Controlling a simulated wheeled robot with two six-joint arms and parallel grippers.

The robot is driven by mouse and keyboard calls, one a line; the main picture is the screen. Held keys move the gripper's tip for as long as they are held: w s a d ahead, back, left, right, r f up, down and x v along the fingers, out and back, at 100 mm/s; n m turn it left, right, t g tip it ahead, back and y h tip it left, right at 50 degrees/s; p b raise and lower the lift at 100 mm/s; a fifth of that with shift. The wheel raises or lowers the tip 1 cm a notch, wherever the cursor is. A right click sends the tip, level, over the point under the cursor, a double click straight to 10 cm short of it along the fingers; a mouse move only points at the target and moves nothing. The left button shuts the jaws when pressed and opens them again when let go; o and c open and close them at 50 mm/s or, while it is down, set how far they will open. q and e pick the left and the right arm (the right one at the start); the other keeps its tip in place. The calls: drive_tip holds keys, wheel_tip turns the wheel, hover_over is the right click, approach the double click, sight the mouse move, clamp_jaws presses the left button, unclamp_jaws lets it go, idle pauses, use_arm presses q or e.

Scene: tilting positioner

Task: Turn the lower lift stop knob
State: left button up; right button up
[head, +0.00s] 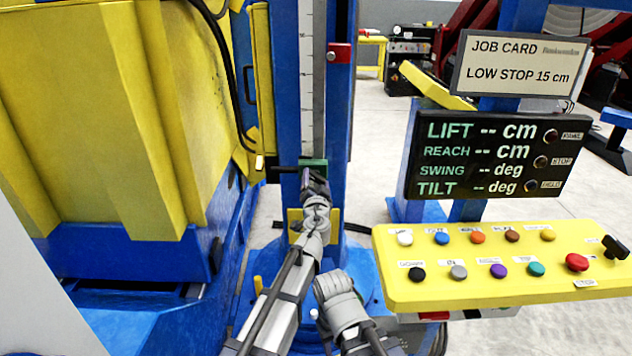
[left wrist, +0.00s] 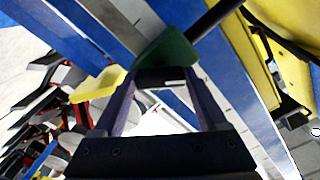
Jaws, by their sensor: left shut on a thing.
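The lower lift stop is a green block (head: 313,163) on the blue mast, beside a pale scale strip (head: 312,80). A dark rod sticks out of the block to the left. My left gripper (head: 315,176) is at the front of the block. In the left wrist view the green block (left wrist: 170,52) is just beyond my fingers, and my left gripper (left wrist: 163,88) is shut on a dark knob (left wrist: 162,76) at its face. In the head view the knob is hidden behind my gripper.
A red stop (head: 338,53) sits higher on the mast. A job card (head: 520,62) reads "LOW STOP 15 cm". The black display (head: 490,155) shows dashes for all values. A yellow button panel (head: 500,290) stands at right, a large yellow body (head: 110,110) at left.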

use_arm(q)
drive_tip(key=m, duration=0.4)
drive_tip(key=shift+m, duration=0.3)
drive_tip(key=m, duration=0.3)
drive_tip(key=shift+m, duration=0.3)
drive_tip(key=m, duration=0.4)
drive_tip(key=shift+m, duration=1.9)
drive_tip(key=shift+s+m, duration=0.1)
drive_tip(key=shift+m, duration=0.2)
drive_tip(key=o, duration=1.3)
drive_tip(key=shift+s, duration=0.1)
